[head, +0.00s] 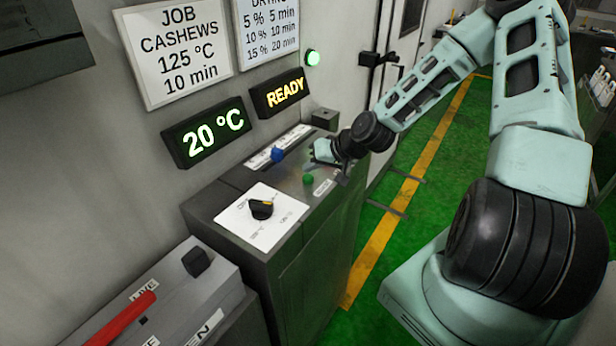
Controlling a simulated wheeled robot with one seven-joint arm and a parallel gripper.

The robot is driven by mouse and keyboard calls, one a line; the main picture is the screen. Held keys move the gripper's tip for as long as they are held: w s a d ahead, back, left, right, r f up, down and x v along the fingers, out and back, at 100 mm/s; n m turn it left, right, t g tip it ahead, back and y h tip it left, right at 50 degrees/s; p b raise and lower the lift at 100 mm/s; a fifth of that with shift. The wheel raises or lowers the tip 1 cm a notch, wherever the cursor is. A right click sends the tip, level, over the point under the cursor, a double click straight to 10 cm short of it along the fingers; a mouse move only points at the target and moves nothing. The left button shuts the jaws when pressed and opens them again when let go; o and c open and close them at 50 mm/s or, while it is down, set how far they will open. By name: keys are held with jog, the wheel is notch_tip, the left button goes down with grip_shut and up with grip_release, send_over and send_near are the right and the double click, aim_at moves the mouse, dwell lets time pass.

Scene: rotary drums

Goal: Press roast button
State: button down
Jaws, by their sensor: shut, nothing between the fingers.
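A green button (308,180) stands on top of the grey control cabinet (230,203), with a small label (323,187) beside it; I cannot read the label. My gripper (338,176) is shut and empty, low over the cabinet top, just right of the green button. A gap seems to show between the gripper and the button, and I cannot tell whether the gripper touches the cabinet top.
A job sign (178,50) says cashews, 125 °C, 10 min. A grey box with a red lever (122,318) is at lower left. Green floor (425,190) lies right.

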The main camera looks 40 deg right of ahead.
aim_at(312, 179)
jog(key=shift+f, duration=0.15)
dwell(0.4)
jog(key=shift+f, duration=0.3)
jog(key=shift+f+b, duration=0.5)
jog(key=shift+b, duration=0.1)
dwell(0.6)
jog(key=shift+r, duration=0.1)
jog(key=shift+r+p, duration=0.8)
jog(key=shift+r, duration=0.05)
jog(key=shift+r, duration=0.1)
notch_tip(312, 179, up, 5)
jog(key=p, duration=0.4)
dwell(0.8)
